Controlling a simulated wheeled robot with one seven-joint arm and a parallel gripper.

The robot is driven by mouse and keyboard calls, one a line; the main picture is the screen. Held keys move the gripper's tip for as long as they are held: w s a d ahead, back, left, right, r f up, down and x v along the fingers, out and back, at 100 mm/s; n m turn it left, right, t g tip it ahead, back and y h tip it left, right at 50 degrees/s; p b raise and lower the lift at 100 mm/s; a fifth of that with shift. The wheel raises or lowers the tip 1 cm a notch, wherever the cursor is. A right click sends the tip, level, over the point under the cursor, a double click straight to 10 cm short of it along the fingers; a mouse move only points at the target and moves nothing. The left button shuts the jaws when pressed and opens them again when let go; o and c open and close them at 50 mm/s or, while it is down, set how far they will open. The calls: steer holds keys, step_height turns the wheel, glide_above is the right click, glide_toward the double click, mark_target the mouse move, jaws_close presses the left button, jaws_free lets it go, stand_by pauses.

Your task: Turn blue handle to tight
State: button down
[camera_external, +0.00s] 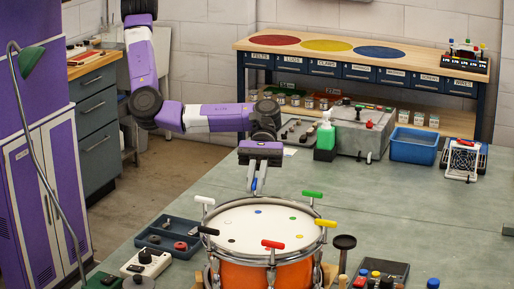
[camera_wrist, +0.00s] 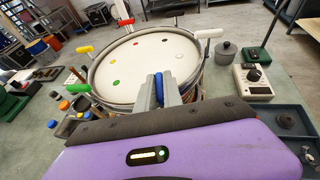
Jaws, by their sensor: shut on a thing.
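The drum (camera_external: 245,228) has a white head, an orange shell and a metal rim with coloured T-handles around it. My gripper (camera_external: 258,187) reaches down from above at the drum's far rim and is shut on the blue handle. The blue handle (camera_wrist: 158,88) shows between the two grey fingers in the wrist view; it is mostly hidden by them in the external view. The blue dot (camera_external: 258,211) on the drumhead lies just in front of the fingers. How far the handle is turned cannot be told.
The white handle (camera_external: 204,200) and green handle (camera_external: 312,194) flank my gripper. Yellow (camera_external: 325,223), red (camera_external: 273,244) and black (camera_external: 208,231) handles sit farther around the rim. A dark tray (camera_external: 150,232) lies left; a green bottle (camera_external: 325,138) and grey box (camera_external: 362,138) stand behind.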

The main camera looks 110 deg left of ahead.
steer(key=m+g, duration=0.2)
steer(key=g, duration=0.1)
steer(key=shift+w+a+f+m+h, duration=0.1)
steer(key=shift+m+h, duration=0.2)
steer(key=shift+m, duration=0.1)
steer(key=m+g+b, duration=0.2)
steer(key=g, duration=0.1)
steer(key=shift+f+m+b, duration=0.2)
steer(key=shift+m+b, duration=0.15)
steer(key=shift+m, duration=0.05)
steer(key=m+g+y+b, duration=0.1)
steer(key=m+g+b, duration=0.1)
steer(key=g+b, duration=0.1)
steer(key=shift+b, duration=0.5)
steer(key=shift+m+y+b, duration=0.3)
steer(key=shift+b, duration=0.5)
steer(key=shift+m+g+b, duration=0.4)
steer(key=shift+g+b, duration=0.2)
steer(key=shift+b, duration=0.05)
steer(key=shift+s+d+r+m+g+y+b, duration=0.2)
steer(key=shift+m+g+y+b, duration=0.3)
steer(key=shift+b, duration=0.45)
